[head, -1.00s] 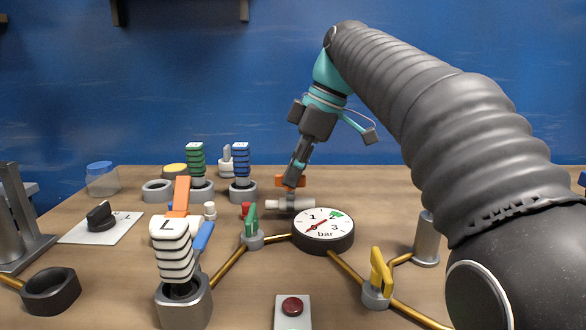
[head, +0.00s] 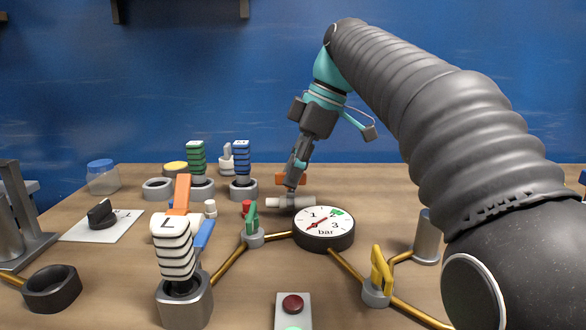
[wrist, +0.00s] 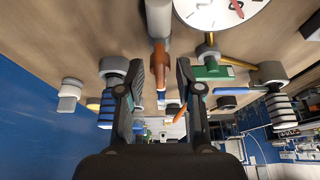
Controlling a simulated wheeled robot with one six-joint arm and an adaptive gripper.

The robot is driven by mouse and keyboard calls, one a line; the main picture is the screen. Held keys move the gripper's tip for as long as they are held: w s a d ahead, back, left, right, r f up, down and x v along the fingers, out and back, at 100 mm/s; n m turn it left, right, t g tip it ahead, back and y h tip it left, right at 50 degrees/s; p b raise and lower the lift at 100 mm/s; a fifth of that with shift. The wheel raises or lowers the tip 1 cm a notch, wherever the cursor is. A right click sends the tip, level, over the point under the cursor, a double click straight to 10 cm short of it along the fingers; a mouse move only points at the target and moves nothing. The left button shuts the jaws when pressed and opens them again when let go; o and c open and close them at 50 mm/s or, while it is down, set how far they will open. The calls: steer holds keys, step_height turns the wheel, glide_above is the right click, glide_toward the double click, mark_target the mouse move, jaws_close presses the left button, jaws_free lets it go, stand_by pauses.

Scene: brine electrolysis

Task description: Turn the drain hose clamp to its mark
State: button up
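The drain hose clamp appears to be the orange piece (head: 284,180) on a short pale hose (head: 280,202) at the back middle of the table. In the wrist view, the orange-brown clamp piece (wrist: 160,52) stands between my fingertips, with the pale grey hose (wrist: 159,18) beyond it. My gripper (head: 292,184) points down at the clamp. In the wrist view my gripper (wrist: 160,72) is open, with a visible gap on each side of the piece. My fingers partly hide the clamp in the head view. I cannot make out its mark.
The pressure gauge (head: 324,230) stands just in front, right of the hose. A green-handled valve (head: 252,222) and a red cap (head: 246,207) are to its left. Green (head: 196,163) and blue (head: 241,160) ribbed plugs stand behind left. A yellow-handled valve (head: 379,275) is nearer right.

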steer(key=shift+r, duration=0.1)
steer(key=shift+d+r, duration=0.15)
steer(key=shift+r, duration=0.05)
steer(key=d, duration=1.2)
steer(key=shift+r, duration=0.25)
steer(key=shift+s, duration=0.15)
